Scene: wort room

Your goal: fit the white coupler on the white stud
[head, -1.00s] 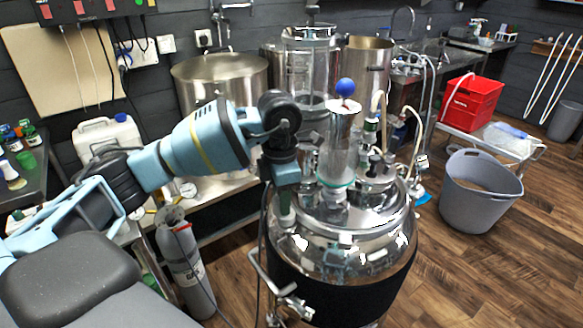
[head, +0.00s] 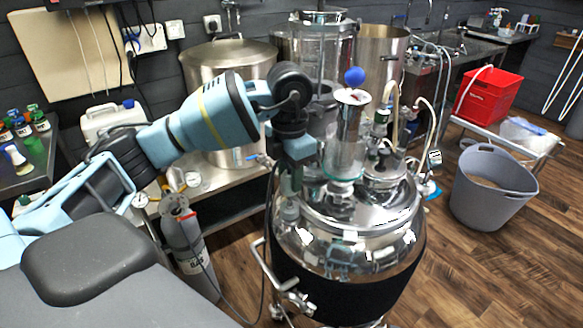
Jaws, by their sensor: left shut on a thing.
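My left gripper (head: 290,190) points down over the left side of the lid of a shiny steel vessel (head: 350,237). It is shut on a small pale piece (head: 289,209), which looks like the white coupler, mostly hidden by the jaws. A thin dark line hangs beside the gripper down the vessel's left side. The held piece is close to the lid rim; I cannot tell whether it touches anything. I cannot make out the white stud clearly; the lid area under the gripper is small and partly hidden. My right gripper is not in view.
A grey gas bottle (head: 189,245) stands at left. A grey tub (head: 490,188) is on the floor at right.

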